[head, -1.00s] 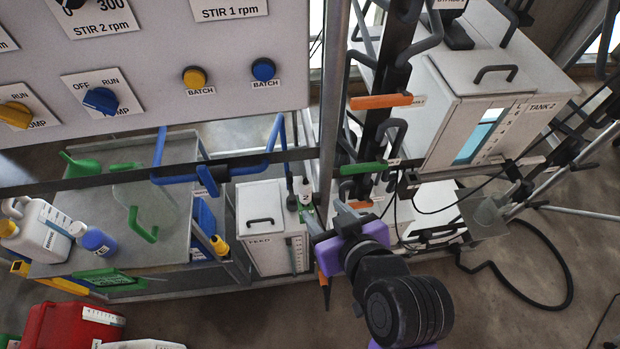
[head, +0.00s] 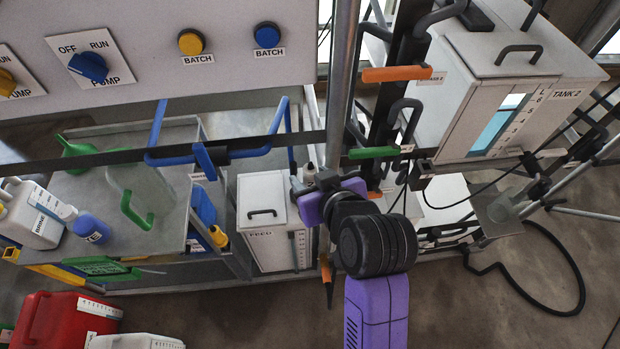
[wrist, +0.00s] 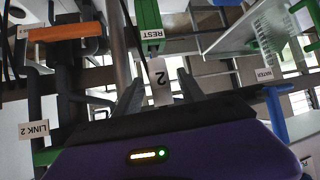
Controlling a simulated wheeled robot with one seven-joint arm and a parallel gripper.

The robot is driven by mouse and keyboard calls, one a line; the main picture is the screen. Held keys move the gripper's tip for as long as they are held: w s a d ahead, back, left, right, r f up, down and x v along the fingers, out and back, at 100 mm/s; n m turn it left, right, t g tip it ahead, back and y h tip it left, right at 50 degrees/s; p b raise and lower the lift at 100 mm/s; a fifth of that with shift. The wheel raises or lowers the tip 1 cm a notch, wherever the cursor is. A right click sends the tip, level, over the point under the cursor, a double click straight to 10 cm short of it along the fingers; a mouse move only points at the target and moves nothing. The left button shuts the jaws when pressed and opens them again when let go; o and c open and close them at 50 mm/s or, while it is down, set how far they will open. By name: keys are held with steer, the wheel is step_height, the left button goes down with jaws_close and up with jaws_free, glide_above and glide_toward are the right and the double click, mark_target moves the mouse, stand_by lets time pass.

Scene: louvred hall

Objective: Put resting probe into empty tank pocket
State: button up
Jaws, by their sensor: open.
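A green holder labelled REST (wrist: 149,22) lies just beyond the tag. In the head view my gripper (head: 312,182) is beside the upright post, hiding most of this spot. Tank 2 (head: 515,95) is a white box with a blue level window at the upper right. I cannot tell which opening is the empty pocket.
A vertical metal post (head: 342,90) and an orange bar (head: 402,74) stand close to my arm. A green bar (head: 374,153) lies below the orange one. The white feed tank (head: 262,205) is left of my gripper. Black cables hang at the right.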

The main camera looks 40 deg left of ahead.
steer(key=shift+w+a+f, duration=0.15)
steer(key=shift+a+f, duration=0.05)
steer(key=shift+a, duration=0.05)
stand_by(0.4)
jaws_close()
stand_by(1.4)
